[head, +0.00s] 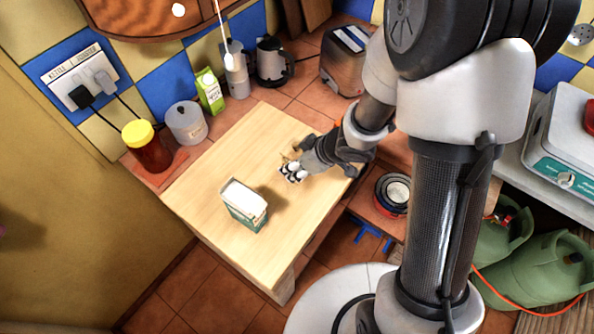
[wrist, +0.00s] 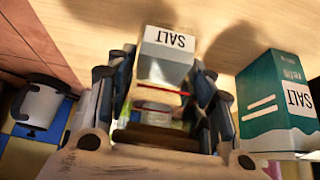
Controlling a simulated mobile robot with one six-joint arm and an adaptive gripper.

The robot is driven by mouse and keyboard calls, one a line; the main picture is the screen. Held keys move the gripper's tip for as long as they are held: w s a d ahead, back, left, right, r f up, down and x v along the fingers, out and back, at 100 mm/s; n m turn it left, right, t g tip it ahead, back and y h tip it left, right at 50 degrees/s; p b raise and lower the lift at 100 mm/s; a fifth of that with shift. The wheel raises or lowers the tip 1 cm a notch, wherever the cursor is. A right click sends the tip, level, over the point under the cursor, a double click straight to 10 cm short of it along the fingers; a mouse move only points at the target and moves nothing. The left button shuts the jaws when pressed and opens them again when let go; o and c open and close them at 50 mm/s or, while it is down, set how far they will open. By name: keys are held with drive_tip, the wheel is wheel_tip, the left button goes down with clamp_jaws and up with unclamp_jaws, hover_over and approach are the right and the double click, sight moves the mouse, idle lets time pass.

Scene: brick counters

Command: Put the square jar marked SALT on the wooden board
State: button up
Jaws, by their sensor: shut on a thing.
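The square jar marked SALT (wrist: 170,50) is between the fingers of my gripper (wrist: 155,95) in the wrist view, its label upside down there. My gripper (head: 293,165) is shut on it over the right part of the pale wooden board (head: 215,165). In the head view the fingers hide most of the jar. I cannot tell whether the jar touches the board. A green and white carton, also marked SALT (head: 246,207), stands on the board to the left of my gripper. It shows at the right of the wrist view (wrist: 278,108).
A yellow-lidded jar (head: 146,148), a pale canister (head: 187,123) and a green carton (head: 210,90) stand behind the board's left side. A kettle (head: 273,62) and toaster (head: 344,62) are at the back. Stacked bowls (head: 393,193) stand right of the board. Its middle is clear.

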wheel_tip(320, 180, down, 3)
drive_tip(key=shift+r+b, duration=0.15)
drive_tip(key=shift+b, duration=0.5)
drive_tip(key=shift+r, duration=0.15)
drive_tip(key=o, duration=1.3)
drive_tip(key=shift+f, duration=0.2)
